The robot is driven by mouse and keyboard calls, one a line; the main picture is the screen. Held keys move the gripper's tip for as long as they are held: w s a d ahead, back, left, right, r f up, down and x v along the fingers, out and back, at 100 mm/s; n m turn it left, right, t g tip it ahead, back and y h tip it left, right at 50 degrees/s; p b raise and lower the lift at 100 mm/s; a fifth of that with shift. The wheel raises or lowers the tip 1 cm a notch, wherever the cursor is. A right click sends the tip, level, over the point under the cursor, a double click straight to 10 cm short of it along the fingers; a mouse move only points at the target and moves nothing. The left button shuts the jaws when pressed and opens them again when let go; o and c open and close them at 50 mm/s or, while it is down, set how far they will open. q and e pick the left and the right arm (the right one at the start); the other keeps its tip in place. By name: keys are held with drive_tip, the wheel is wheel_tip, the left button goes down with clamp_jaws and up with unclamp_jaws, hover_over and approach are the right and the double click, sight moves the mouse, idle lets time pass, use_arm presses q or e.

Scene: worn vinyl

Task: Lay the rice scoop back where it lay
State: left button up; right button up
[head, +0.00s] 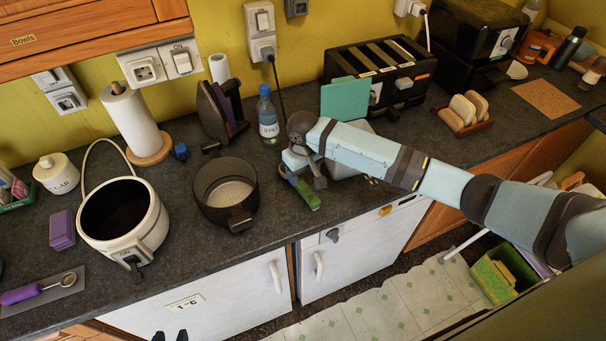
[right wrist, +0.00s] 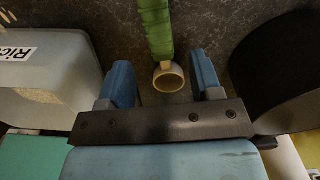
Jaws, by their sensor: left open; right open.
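A scoop with a green handle (head: 307,193) lies on the dark worktop, near the front edge. The right wrist view shows its green handle (right wrist: 155,25) and pale round cup (right wrist: 168,77). My right gripper (head: 297,172) is over the cup end. Its open fingers (right wrist: 163,80) stand on either side of the cup, with visible gaps. A whitish tub labelled "Ric…" (right wrist: 40,80) is beside it, mostly hidden behind my arm in the head view. Only the dark fingertips of my left gripper (head: 170,336) show at the bottom edge, apart and empty.
A dark pot (head: 226,168) of pale grains stands left of the scoop. A white cooker (head: 155,232) is further left. A purple-handled scoop (head: 22,293) lies on a grey mat (head: 68,287). A blue bottle (head: 267,115) and toaster (head: 405,72) stand behind.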

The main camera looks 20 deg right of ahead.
drive_tip(key=shift+r, duration=0.9)
